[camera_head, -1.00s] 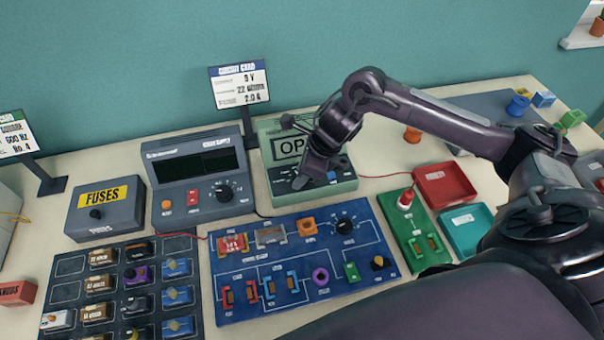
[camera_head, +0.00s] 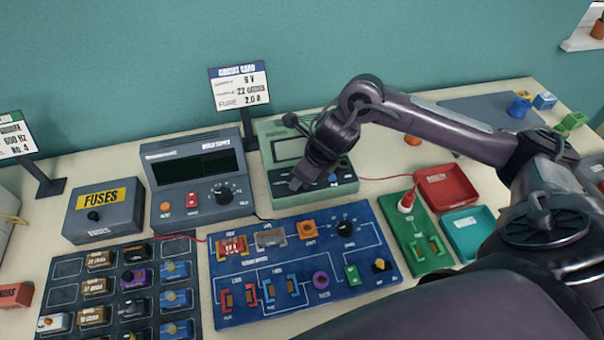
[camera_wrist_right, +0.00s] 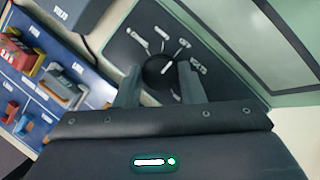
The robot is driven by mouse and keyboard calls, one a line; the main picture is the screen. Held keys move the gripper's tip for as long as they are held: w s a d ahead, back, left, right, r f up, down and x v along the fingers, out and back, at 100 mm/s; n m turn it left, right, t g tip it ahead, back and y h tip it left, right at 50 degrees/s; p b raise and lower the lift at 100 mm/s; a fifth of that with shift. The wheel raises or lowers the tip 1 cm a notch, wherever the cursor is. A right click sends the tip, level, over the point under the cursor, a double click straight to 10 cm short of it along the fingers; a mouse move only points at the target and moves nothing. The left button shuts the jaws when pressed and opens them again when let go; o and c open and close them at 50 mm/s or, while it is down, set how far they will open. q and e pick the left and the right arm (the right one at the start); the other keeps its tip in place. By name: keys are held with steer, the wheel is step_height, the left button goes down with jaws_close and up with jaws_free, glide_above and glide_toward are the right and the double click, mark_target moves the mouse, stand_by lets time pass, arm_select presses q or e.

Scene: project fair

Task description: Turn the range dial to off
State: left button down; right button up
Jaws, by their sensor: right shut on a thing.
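The green meter (camera_head: 347,180) stands at the back middle of the table, its display (camera_head: 288,148) blank where I can see it. My right gripper (camera_wrist_right: 160,76) is shut on the dial, one finger on each side. In the head view the right gripper (camera_head: 300,184) is over the meter's lower left front, and the dial is hidden there. My left gripper is out of view.
A grey power supply (camera_head: 200,175) stands close left of the meter. A blue circuit board (camera_head: 290,262) lies in front, and a green board (camera_head: 427,262) is to the right. A red tray (camera_head: 447,187) and a teal tray (camera_head: 468,232) sit further right. A red wire leaves the meter's right side.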

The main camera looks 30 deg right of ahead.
steer(key=o, duration=1)
steer(key=b+v, duration=0.1)
steer(key=v, duration=0.6)
steer(key=shift+d+r, duration=0.1)
steer(key=shift+r, duration=0.25)
steer(key=shift+s, duration=0.1)
